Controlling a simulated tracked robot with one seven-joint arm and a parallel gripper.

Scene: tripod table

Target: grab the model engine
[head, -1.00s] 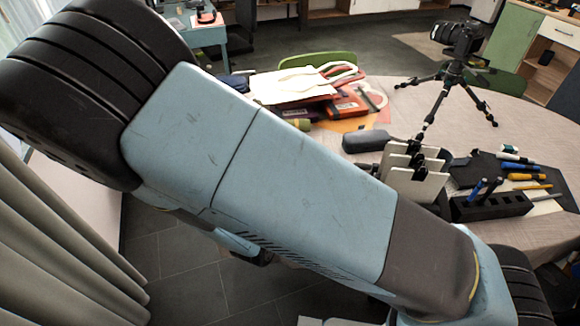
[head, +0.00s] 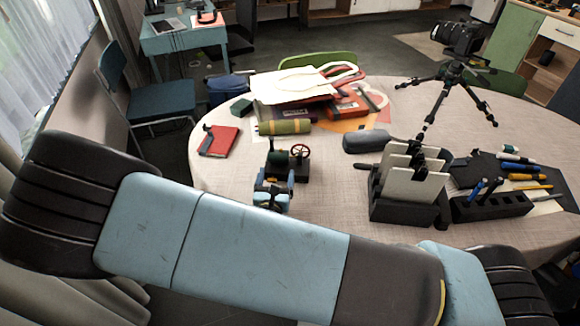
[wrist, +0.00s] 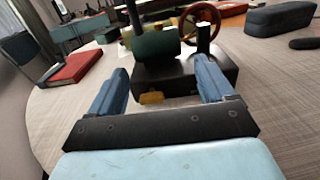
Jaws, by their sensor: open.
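The model engine (head: 290,168) stands upright on the table, with a dark green boiler, a red spoked wheel and a black block base. In the wrist view the engine (wrist: 184,76) is straight ahead, its wheel at the right of the boiler. My gripper (head: 275,181) is open at the engine's near side, low over the table. In the wrist view the two blue fingers of my gripper (wrist: 161,66) are spread and empty. The left finger is beside the base's left end; the right finger overlaps the base in the picture. I cannot tell whether they touch it.
A red book (head: 219,141) lies to the left on the table (head: 330,210). A green roll (head: 285,127) lies behind the engine. A dark case (head: 366,141) and a black rack (head: 403,208) stand to the right. A tripod (head: 436,95) is farther back.

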